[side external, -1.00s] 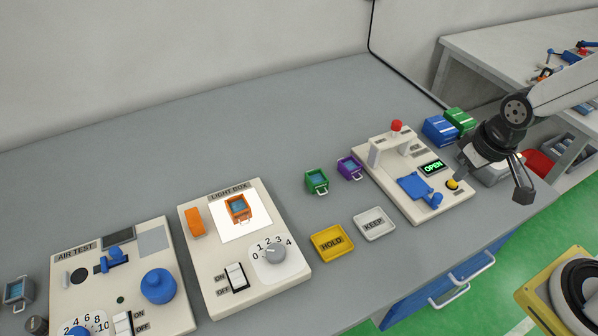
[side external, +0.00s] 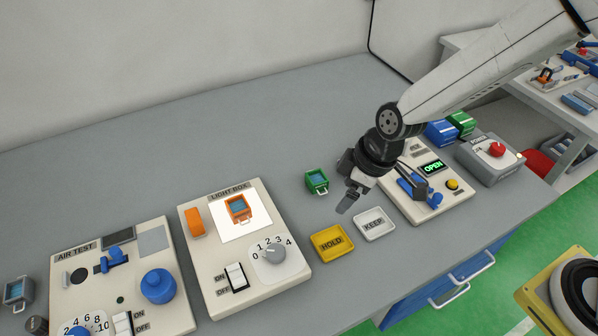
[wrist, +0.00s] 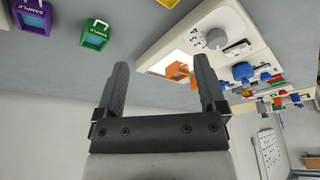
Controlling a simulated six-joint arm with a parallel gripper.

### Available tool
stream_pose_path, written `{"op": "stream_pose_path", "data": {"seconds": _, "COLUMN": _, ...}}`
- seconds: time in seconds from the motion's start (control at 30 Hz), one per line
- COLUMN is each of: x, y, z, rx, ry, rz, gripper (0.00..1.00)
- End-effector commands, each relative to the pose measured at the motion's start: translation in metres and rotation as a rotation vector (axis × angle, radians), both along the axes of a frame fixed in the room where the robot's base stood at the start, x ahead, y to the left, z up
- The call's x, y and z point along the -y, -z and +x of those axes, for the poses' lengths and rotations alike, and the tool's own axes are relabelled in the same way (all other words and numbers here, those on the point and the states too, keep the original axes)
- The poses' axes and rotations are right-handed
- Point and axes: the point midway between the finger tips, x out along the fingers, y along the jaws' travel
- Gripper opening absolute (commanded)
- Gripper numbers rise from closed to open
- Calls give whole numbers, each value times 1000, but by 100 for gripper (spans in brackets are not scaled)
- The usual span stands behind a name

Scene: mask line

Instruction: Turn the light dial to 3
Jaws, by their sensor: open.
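The light box (side external: 211,270) is a cream panel left of centre in the side view. Its grey dial knob (side external: 274,253) sits on a white disc marked 0 to 4; I cannot tell clearly which number it points to. The knob also shows in the wrist view (wrist: 217,39), above and right of my fingers. My gripper (side external: 352,192) is open and empty, above the table to the right of the light box and apart from the dial. The bright panel (side external: 260,228) has an orange-framed piece (side external: 238,208) on it. A rocker switch (side external: 236,277) is beside the dial.
The yellow HOLD tray (side external: 332,244) and white KEEP tray (side external: 374,224) lie between the dial and my gripper. A green sample (side external: 316,181) and a purple sample (wrist: 32,14) are near. The air test panel (side external: 70,265) is at the left.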

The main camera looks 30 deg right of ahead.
Motion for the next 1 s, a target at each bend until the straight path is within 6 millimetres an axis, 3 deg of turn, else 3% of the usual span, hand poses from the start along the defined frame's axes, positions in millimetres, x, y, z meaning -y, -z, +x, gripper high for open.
{"op": "stream_pose_path", "data": {"seconds": 0.03, "x": -25, "y": 6, "z": -1, "rx": 7, "ry": -77, "rz": 6, "gripper": 90}}
{"op": "stream_pose_path", "data": {"seconds": 0.1, "x": -52, "y": 12, "z": -2, "rx": 21, "ry": -166, "rz": 16, "gripper": 90}}
{"op": "stream_pose_path", "data": {"seconds": 0.3, "x": -104, "y": 23, "z": -9, "rx": 53, "ry": -336, "rz": 35, "gripper": 90}}
{"op": "stream_pose_path", "data": {"seconds": 0.43, "x": -115, "y": 25, "z": -11, "rx": 62, "ry": -373, "rz": 40, "gripper": 90}}
{"op": "stream_pose_path", "data": {"seconds": 0.77, "x": -117, "y": 28, "z": -11, "rx": 63, "ry": -377, "rz": 40, "gripper": 90}}
{"op": "stream_pose_path", "data": {"seconds": 1.0, "x": -122, "y": 42, "z": -9, "rx": 62, "ry": -377, "rz": 40, "gripper": 90}}
